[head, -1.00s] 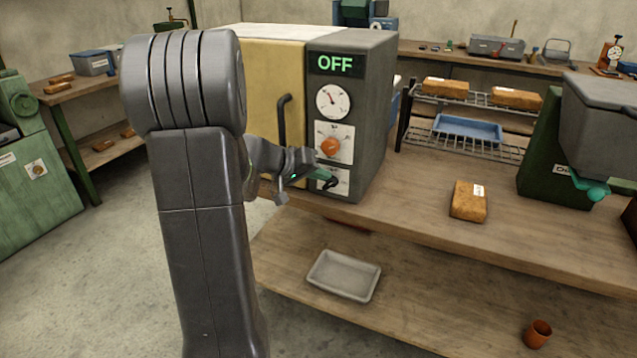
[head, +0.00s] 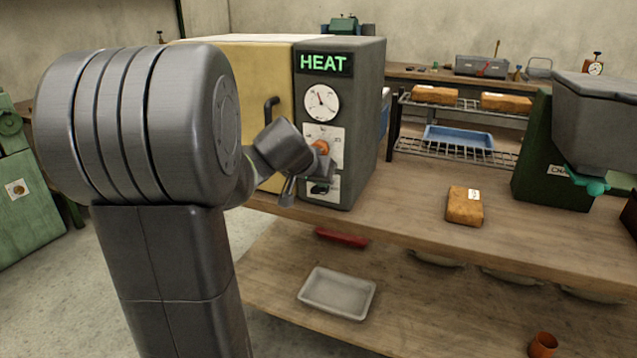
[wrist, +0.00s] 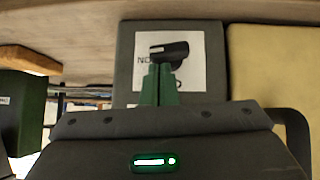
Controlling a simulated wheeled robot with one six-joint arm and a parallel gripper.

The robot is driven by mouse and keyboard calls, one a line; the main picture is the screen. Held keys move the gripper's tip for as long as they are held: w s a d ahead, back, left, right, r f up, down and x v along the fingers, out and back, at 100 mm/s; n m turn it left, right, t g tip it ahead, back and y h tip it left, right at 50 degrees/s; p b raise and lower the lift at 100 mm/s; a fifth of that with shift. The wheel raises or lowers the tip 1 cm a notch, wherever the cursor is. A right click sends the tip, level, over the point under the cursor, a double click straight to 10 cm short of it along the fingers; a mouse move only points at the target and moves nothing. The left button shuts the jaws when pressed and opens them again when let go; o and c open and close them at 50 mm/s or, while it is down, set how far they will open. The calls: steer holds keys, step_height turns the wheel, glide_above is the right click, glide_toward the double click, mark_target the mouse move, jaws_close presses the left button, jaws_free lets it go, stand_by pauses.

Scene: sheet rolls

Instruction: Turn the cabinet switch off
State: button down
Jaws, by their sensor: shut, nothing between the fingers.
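The cabinet (head: 368,110) stands on the bench, its green display (head: 324,63) reading HEAT. Its switch is a black lever (head: 320,188) on a white plate low on the grey panel. In the wrist view the switch (wrist: 170,49) is seen close up, beside partly covered lettering on its plate. My gripper (wrist: 161,70) is shut and empty, its green fingertips right at the lever; I cannot tell whether they touch.
Above the switch are an orange knob (head: 320,147) and a round dial (head: 322,103). The cabinet's yellow door (head: 235,95) has a dark handle (head: 270,110). A brown block (head: 465,206) lies on the bench to the right. A wire rack (head: 455,150) stands behind it.

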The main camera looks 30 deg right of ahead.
steer(key=shift+r, duration=0.1)
steer(key=shift+r+p, duration=0.45)
steer(key=shift+r, duration=0.25)
steer(key=shift+r, duration=0.1)
